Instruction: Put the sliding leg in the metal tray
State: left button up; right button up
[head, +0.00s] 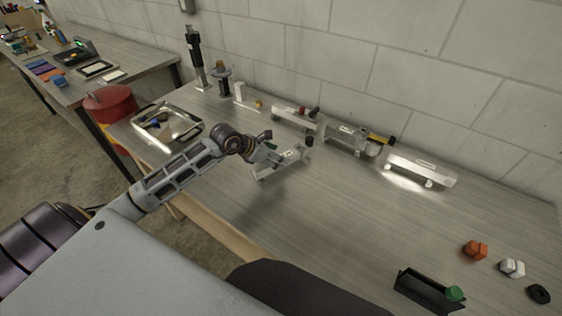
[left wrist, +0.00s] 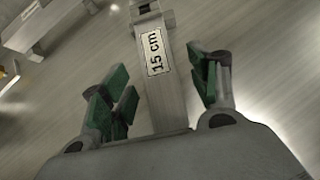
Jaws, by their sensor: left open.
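A short aluminium piece (head: 291,159) with a dark round end lies on the table under my left gripper (head: 273,153). In the left wrist view its bar (left wrist: 155,45) carries a "15 cm" label and runs between the open, green-padded fingers of my left gripper (left wrist: 163,88), with space on both sides. Which aluminium piece is the sliding leg, I cannot tell for sure. The metal tray (head: 190,137) is at the table's left end, with several small things in it. My right gripper is not in view.
Aluminium trailers (head: 345,138) and a long bar (head: 420,169) stand along the wall side. A dark upright post (head: 195,58) stands behind the tray.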

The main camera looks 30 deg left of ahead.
pick_arm(q)
jog(key=shift+x, duration=1.85)
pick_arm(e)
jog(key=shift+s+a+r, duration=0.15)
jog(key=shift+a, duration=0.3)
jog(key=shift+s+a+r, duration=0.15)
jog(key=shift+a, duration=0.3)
pick_arm(q)
jog(key=shift+a, duration=0.1)
